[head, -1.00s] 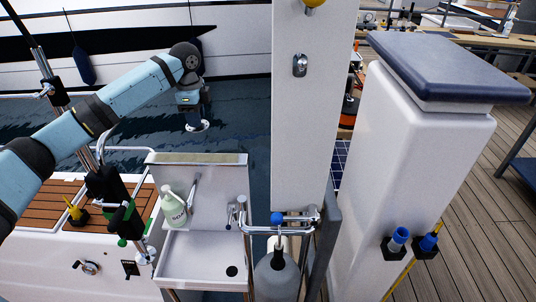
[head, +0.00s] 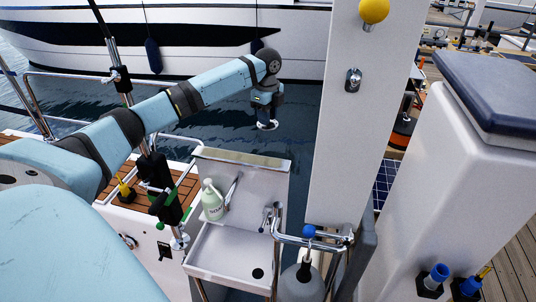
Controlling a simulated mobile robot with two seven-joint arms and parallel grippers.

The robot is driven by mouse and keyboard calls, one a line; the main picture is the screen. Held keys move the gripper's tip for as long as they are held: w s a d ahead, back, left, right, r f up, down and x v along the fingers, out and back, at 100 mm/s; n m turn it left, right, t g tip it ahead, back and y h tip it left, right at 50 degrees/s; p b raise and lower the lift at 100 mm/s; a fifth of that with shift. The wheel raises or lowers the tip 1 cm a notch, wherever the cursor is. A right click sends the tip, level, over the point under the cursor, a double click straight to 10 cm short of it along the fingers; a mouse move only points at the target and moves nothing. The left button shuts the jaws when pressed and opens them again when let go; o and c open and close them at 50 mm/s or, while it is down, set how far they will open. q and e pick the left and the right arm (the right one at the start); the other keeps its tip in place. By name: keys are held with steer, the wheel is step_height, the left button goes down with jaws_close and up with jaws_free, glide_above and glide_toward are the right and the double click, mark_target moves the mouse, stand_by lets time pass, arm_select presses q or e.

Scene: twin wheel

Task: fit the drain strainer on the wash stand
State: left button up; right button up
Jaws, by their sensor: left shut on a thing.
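My left gripper (head: 266,116) is shut on the drain strainer (head: 267,125), a small, pale, shiny disc held flat below the fingers. In the picture it hangs above the back edge of the wash stand (head: 228,254), with dark water behind it. The wash stand is a white basin with a raised back panel. Its drain hole (head: 257,273) shows as a dark round spot at the lower right of the basin floor, well below the gripper and apart from it. The fingers are too small to show in detail. My right gripper is not in view.
A green-white soap bottle (head: 212,203) stands at the basin's left. A chrome rail (head: 298,239) and a grey bottle (head: 302,284) are at its right. A white post (head: 345,130) rises right of the gripper. A dark-topped white cabinet (head: 460,180) stands farther right.

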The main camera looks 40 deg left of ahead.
arm_select(q)
steer(key=p, duration=0.1)
glide_above(267, 161)
step_height(267, 161, down, 11)
steer(key=shift+d+f, duration=0.1)
steer(key=shift+f, duration=0.3)
step_height(267, 161, down, 2)
steer(key=shift+f+p, duration=0.1)
steer(key=shift+p, duration=1)
steer(key=shift+f, duration=0.3)
steer(key=shift+f, duration=0.1)
steer(key=shift+f, duration=0.15)
steer(key=o, duration=0.9)
